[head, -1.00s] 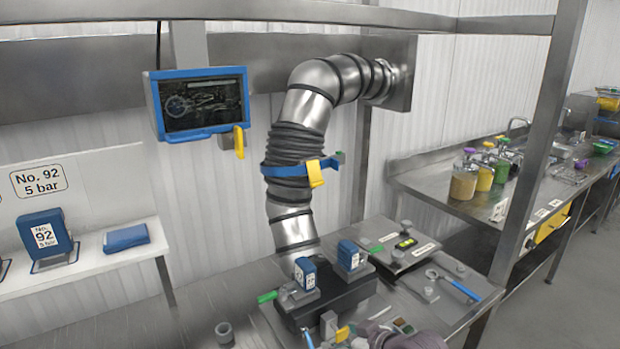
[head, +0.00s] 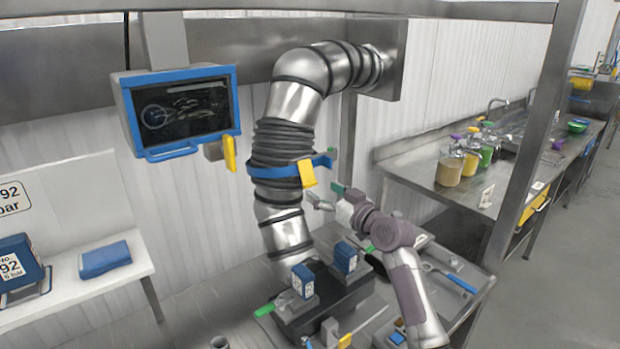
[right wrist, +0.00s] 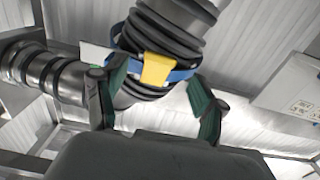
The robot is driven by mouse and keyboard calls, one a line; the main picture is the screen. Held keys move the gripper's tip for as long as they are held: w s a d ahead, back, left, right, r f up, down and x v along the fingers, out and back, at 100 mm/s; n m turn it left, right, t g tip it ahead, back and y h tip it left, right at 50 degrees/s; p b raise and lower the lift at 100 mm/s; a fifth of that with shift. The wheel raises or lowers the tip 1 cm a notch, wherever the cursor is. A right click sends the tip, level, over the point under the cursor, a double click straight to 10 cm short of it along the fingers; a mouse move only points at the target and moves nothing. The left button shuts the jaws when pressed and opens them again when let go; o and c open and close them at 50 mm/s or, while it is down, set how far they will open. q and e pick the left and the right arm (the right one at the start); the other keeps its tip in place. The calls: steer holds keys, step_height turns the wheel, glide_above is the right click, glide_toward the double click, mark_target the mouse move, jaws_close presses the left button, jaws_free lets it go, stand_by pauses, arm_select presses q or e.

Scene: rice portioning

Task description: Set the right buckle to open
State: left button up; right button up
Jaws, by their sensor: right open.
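A yellow buckle lever (head: 307,173) hangs on the blue strap (head: 275,171) around the ribbed dark sleeve of the steel duct (head: 285,143). A second yellow lever (head: 230,153) is beside the blue-framed screen, left of the duct. My right gripper (head: 329,195) is open and empty, just right of and slightly below the strap's lever. In the right wrist view, the yellow lever (right wrist: 157,70) and blue strap (right wrist: 181,75) appear between the two green-padded fingers, ahead of them; I see no contact. My left gripper is not in view.
The blue-framed screen (head: 180,105) hangs left of the duct. Below stands a dark fixture with blue blocks (head: 345,257) and a green handle (head: 265,310). A steel post (head: 525,150) rises on the right, before a counter with jars (head: 450,170).

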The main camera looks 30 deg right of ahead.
mark_target(312, 185)
steer(key=w+p, duration=0.1)
steer(key=w, duration=0.3)
steer(key=shift+w+a, duration=0.15)
steer(key=shift+w, duration=0.75)
steer(key=shift+f, duration=0.1)
steer(key=shift+c, duration=0.7)
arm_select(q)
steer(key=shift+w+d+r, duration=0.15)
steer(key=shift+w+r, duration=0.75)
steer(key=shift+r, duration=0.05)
arm_select(e)
jaws_close()
